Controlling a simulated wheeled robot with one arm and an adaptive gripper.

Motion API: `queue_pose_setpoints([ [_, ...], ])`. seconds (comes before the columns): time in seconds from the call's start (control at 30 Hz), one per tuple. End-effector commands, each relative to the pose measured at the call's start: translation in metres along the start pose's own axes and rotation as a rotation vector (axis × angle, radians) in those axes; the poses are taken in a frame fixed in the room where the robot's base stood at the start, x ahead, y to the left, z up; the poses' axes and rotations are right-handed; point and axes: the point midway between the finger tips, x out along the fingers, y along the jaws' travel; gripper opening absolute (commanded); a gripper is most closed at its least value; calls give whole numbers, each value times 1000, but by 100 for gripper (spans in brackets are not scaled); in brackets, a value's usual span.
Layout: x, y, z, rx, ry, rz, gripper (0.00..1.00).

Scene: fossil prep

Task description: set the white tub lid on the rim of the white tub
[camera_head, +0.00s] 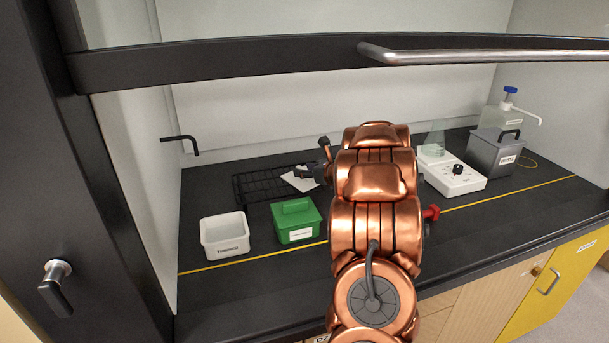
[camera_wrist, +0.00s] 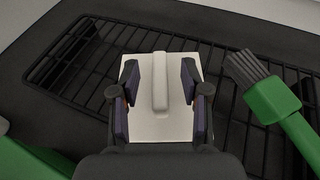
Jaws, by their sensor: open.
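The white tub lid (camera_wrist: 143,128) is a square plate with a raised bar handle, lying on the black wire rack (camera_wrist: 70,55). In the head view the lid (camera_head: 296,182) is partly hidden by my arm. My gripper (camera_wrist: 159,82) is open over the lid, one finger on each side of the bar handle with gaps showing. My gripper (camera_head: 312,172) is small in the head view and its fingertips are hard to make out there.
A green lidded box (camera_head: 297,222) stands between the tub and my arm. A green-handled brush (camera_wrist: 272,98) lies right of the lid. A white hotplate device (camera_head: 455,178) and a grey container (camera_head: 493,155) are at the right. A black window frame crosses above the worktop.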

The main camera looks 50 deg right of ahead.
Motion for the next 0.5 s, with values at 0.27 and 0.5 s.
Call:
queue_pose_setpoints([
  [0.27,10,1,-1,2,1,1,46],
  [0.5,10,0,-1,2,1,1,36],
])
